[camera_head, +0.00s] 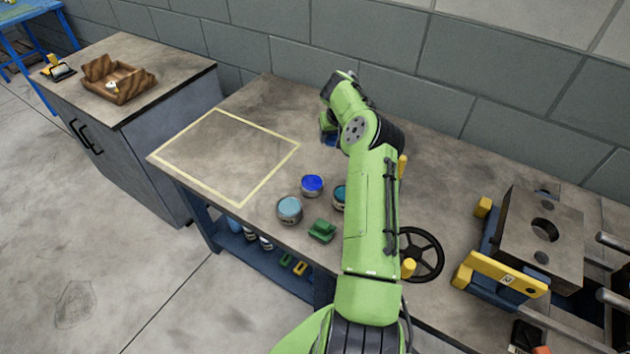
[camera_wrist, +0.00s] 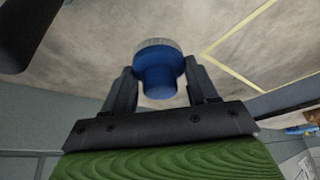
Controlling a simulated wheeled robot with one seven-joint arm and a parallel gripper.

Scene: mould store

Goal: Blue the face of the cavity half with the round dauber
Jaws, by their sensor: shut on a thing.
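My gripper (camera_wrist: 160,82) is shut on a blue round-bodied tool with a pale, wide end, which looks like the round dauber (camera_wrist: 158,72). In the head view a bit of the blue dauber (camera_head: 330,138) shows below my wrist, near the back of the bench; my arm hides most of the gripper. A steel block with a round hole, which looks like the cavity half (camera_head: 566,247), sits in a blue and yellow holder (camera_head: 503,272) at the right, well apart from my gripper. An open tin of blue (camera_head: 312,184) stands on the bench left of my arm.
A grey-blue tin (camera_head: 289,209), a partly hidden teal tin (camera_head: 339,196) and a green block (camera_head: 322,231) stand near the blue tin. A black handwheel (camera_head: 436,255) lies right of my arm. The taped rectangle (camera_head: 222,150) is empty. A cabinet (camera_head: 150,130) carries a wooden tray (camera_head: 118,82).

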